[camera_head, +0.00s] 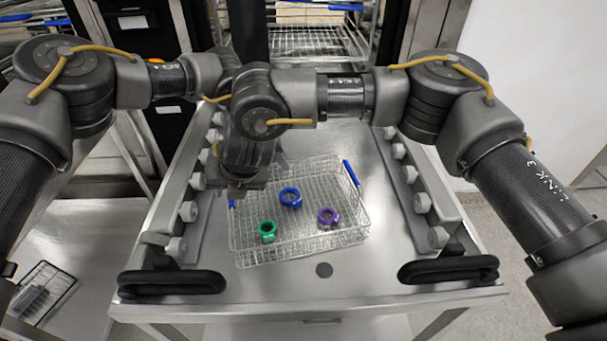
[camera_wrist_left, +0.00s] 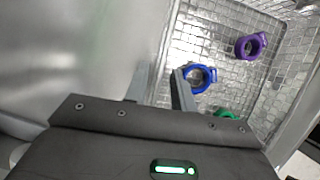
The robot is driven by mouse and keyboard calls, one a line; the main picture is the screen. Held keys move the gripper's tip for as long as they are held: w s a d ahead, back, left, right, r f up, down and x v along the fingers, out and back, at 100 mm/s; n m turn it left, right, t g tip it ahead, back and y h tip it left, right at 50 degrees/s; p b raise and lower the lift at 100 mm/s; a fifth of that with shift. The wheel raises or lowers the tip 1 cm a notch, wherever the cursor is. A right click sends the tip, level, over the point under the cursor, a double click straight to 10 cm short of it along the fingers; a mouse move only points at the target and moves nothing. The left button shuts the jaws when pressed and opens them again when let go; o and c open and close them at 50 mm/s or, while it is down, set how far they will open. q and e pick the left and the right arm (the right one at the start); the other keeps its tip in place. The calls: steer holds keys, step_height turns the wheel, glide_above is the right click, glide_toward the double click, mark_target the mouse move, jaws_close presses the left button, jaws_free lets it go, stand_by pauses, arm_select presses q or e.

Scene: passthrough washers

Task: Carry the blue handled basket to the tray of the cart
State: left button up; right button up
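The wire basket (camera_head: 300,245) with blue handles rests on the steel cart top (camera_head: 255,290) between two roller rails. Its right blue handle (camera_head: 351,173) is clear; only a bit of the left one (camera_head: 232,204) shows. A green ring (camera_head: 268,231), blue ring (camera_head: 290,197) and purple ring (camera_head: 328,217) are inside. My left gripper (camera_head: 243,187) is over the basket's left side. In the left wrist view its fingers (camera_wrist_left: 160,90) are apart, with the basket's edge (camera_wrist_left: 168,50) running between them; contact cannot be told. My right gripper is not visible.
Roller rails (camera_head: 185,215) (camera_head: 415,200) flank the basket. Black handles (camera_head: 172,283) (camera_head: 448,270) stand at the cart's front corners. A rack with wire baskets (camera_head: 318,42) is behind. A small dark rack (camera_head: 42,290) lies at lower left.

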arm_select(q)
steer(key=shift+r, duration=0.1)
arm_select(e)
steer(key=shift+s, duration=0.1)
arm_select(q)
steer(key=v, duration=1.2)
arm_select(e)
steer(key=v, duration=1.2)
arm_select(q)
steer(key=shift+d, duration=0.1)
